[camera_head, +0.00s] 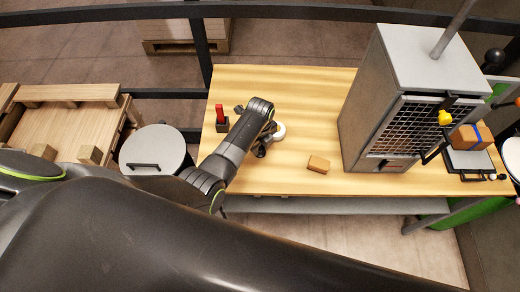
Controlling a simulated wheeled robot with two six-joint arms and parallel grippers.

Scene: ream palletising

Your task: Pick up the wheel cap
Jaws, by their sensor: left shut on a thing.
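The wheel cap looks to be the small white round piece (279,130) over the middle left of the wooden table. My left gripper (269,140) reaches over the table from the left and is shut on this white piece. The arm and fingers hide part of it. I cannot tell whether it touches the table or is held just above it. My right gripper is not in view.
On the wooden table (290,88) stand a red-handled item in a dark holder (222,118), a small tan block (318,164) and a large grey cabinet with a mesh front (372,90). A lidded round bin (153,148) and wooden pallet (66,115) are left.

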